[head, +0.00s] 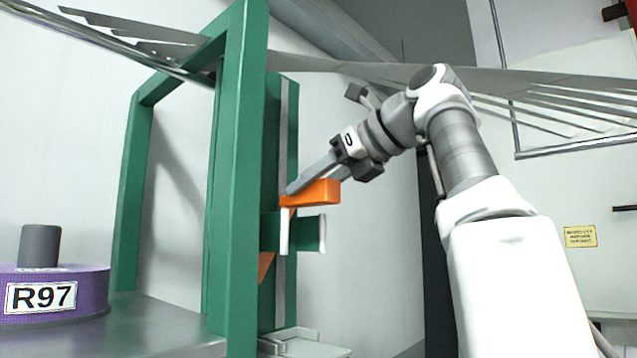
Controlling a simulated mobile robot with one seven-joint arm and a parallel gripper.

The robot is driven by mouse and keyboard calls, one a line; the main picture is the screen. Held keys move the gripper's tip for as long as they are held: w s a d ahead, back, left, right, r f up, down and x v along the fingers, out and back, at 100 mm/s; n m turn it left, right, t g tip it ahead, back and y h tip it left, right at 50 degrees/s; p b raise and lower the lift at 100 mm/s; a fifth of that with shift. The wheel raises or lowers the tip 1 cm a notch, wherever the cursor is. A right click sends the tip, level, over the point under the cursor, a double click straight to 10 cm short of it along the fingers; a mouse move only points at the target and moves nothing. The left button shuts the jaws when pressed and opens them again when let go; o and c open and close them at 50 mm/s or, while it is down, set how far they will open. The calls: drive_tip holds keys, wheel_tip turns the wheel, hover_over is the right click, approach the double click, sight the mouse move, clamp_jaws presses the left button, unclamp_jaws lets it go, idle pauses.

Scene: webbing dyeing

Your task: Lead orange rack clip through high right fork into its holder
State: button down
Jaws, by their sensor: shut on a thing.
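An orange clip (319,192) is held at the tip of my gripper (298,187), beside the right side of the tall green frame. The jaws are shut on it, though the fingers partly overlap the clip in this view. A short green bracket with an upright end plate (311,233) sticks out to the right just below the clip. A pale upright strip (284,231) stands in front of the bracket. Whether the clip touches the bracket cannot be told. A second orange piece (266,266) shows lower down, partly behind the green post. I cannot make out which part is the fork.
The green frame (237,180) stands close on the left of my gripper. A purple roll labelled R97 (85,292) lies on a grey table (150,325). Grey webbing bands (335,69) cross overhead. A pale tray-like part (312,346) sits below the bracket.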

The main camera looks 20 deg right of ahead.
sight(320, 204)
drive_tip(key=shift+s+f, duration=0.2)
drive_tip(key=shift+f, duration=1.65)
drive_tip(key=shift+a+f+b, duration=0.2)
drive_tip(key=shift+f+b, duration=4.65)
drive_tip(key=shift+f, duration=3.7)
drive_tip(key=shift+c, duration=1.7)
unclamp_jaws()
